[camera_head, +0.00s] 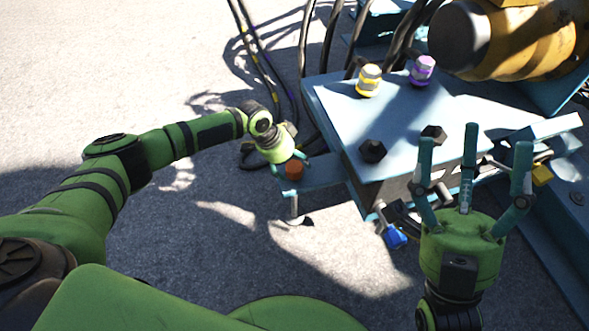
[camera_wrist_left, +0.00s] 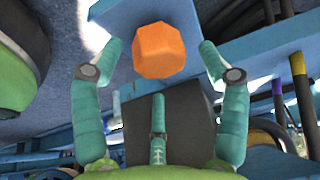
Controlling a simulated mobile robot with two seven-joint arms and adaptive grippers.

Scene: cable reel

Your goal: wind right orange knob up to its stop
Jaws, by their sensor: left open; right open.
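The orange knob (camera_head: 294,169) sits at the left end of a blue arm beside the blue housing. In the left wrist view the faceted orange knob (camera_wrist_left: 159,50) lies ahead, between the tips of two of my teal fingers. My left gripper (camera_head: 287,168) is open at the knob; its fingers are spread around it with visible gaps in the left wrist view (camera_wrist_left: 160,70). Part of the left fingers is hidden in the head view. My right gripper (camera_head: 474,150) is open and empty, fingers upward, in front of the blue housing.
The blue housing (camera_head: 335,105) carries a yellow-banded fitting (camera_head: 369,80), a purple-banded fitting (camera_head: 422,70) and two black bolt heads. Black cables (camera_head: 305,45) hang behind it. A blue-handled part (camera_head: 395,237) hangs below the front edge. Open ground lies at the left.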

